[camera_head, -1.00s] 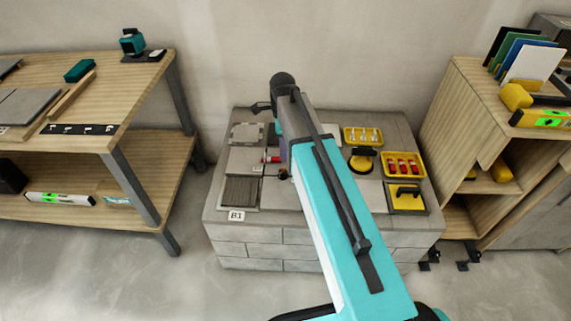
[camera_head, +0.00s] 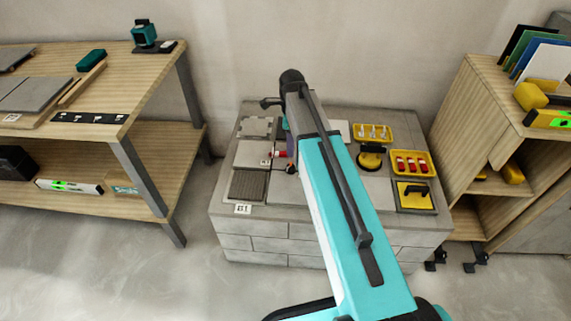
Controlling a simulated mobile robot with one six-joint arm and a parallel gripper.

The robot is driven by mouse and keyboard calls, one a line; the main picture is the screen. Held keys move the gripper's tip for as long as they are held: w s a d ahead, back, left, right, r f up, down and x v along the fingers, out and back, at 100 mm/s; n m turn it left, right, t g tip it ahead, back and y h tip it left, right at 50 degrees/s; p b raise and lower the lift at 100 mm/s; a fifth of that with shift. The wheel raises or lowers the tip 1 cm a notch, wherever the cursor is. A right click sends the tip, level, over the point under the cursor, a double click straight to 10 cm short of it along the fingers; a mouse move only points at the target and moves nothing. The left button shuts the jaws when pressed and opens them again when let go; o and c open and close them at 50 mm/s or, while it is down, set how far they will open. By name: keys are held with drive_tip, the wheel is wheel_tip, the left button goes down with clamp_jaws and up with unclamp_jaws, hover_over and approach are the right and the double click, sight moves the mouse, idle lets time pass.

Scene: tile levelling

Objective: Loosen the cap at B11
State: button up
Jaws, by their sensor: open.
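A red cap (camera_head: 279,154) shows at the edge of the pale tiles on the grey block bench (camera_head: 290,229), just left of my arm. A small white tag (camera_head: 265,162) lies left of it, too small to read. A darker red-and-black piece (camera_head: 291,168) sits just below the cap, partly behind my arm; I cannot tell what it is. A larger label (camera_head: 242,209) at the bench's front left is blurred and seems to start with B1. My arm reaches over the bench and hides its middle. My gripper's fingers are hidden behind the arm.
On the bench's right stand a yellow tray with pale pieces (camera_head: 373,133), a yellow tray with red caps (camera_head: 409,163), a round yellow-and-black tool (camera_head: 371,157) and a yellow-handled pad (camera_head: 414,196). A wooden shelf table (camera_head: 150,75) stands left, a wooden cabinet (camera_head: 480,110) right.

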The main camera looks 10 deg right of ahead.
sight(290, 164)
wheel_tip(290, 164, down, 10)
drive_tip(key=shift+f+b, duration=0.25)
drive_tip(key=shift+b, duration=0.3)
